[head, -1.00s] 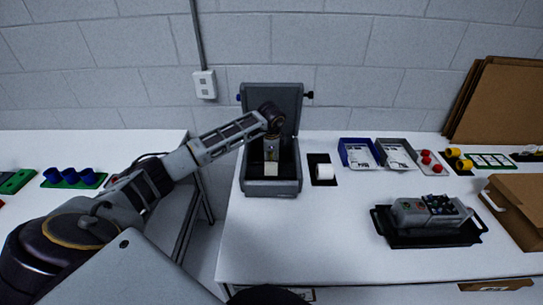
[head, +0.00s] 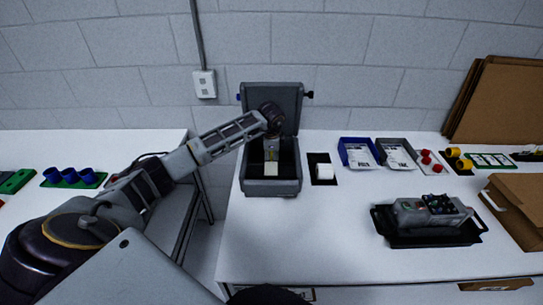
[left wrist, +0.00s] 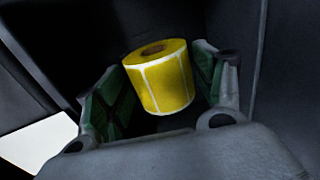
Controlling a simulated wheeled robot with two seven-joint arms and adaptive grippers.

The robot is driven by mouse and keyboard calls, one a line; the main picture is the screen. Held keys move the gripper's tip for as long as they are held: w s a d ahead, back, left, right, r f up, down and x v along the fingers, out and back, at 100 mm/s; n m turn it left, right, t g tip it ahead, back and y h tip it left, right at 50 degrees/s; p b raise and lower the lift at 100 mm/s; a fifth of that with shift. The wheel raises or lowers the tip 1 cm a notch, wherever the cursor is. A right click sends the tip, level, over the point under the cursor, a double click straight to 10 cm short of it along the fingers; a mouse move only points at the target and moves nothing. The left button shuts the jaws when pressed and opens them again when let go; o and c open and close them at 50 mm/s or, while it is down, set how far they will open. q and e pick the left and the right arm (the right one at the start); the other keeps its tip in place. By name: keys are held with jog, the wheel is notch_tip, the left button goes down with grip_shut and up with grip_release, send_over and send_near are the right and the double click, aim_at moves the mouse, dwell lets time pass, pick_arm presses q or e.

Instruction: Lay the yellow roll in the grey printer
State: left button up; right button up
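The grey printer (head: 271,187) stands on the white table by the wall with its lid raised. My left gripper (head: 271,153) reaches down into its open bay. In the left wrist view the yellow roll (left wrist: 160,82) lies between the fingers of my left gripper (left wrist: 160,68), inside the dark bay. The fingers with green pads are spread on both sides of the roll, and they look open. The roll's underside and its contact with the bay are hidden. My right gripper is not in view.
A white roll (head: 325,172) sits on a black mat right of the printer. Blue (head: 358,153) and grey (head: 398,155) trays stand farther right. A black tray (head: 423,238) holds a grey device. The table's front middle is clear.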

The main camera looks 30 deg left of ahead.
pick_arm(q)
jog(key=shift+o, duration=0.5)
jog(key=shift+w+r, duration=0.1)
jog(key=shift+r, duration=4.9)
